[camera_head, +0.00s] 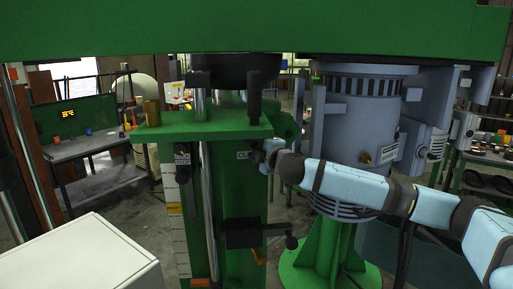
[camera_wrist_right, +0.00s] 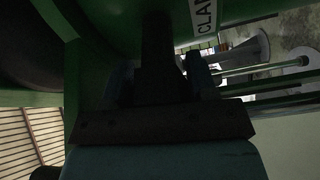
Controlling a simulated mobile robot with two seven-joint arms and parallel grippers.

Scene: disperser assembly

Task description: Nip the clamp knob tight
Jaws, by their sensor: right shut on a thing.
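The clamp knob (camera_wrist_right: 157,45) is a dark upright shape in the right wrist view, beside a white label (camera_wrist_right: 205,14) whose visible letters read "CLA". My right gripper (camera_wrist_right: 160,80) is shut on it, with one finger on each side. In the head view my right gripper (camera_head: 263,156) reaches in from the right to the green column (camera_head: 228,200), just below its top plate. There the gripper largely hides the knob, next to the white label (camera_head: 243,155). The wrist view is dark, so the knob's turn angle cannot be told. My left gripper is not in view.
A grey-blue motor (camera_head: 352,125) on a green stand (camera_head: 333,255) is close behind my right arm. A green beam (camera_head: 250,28) crosses overhead. A white box (camera_head: 80,262) stands front left.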

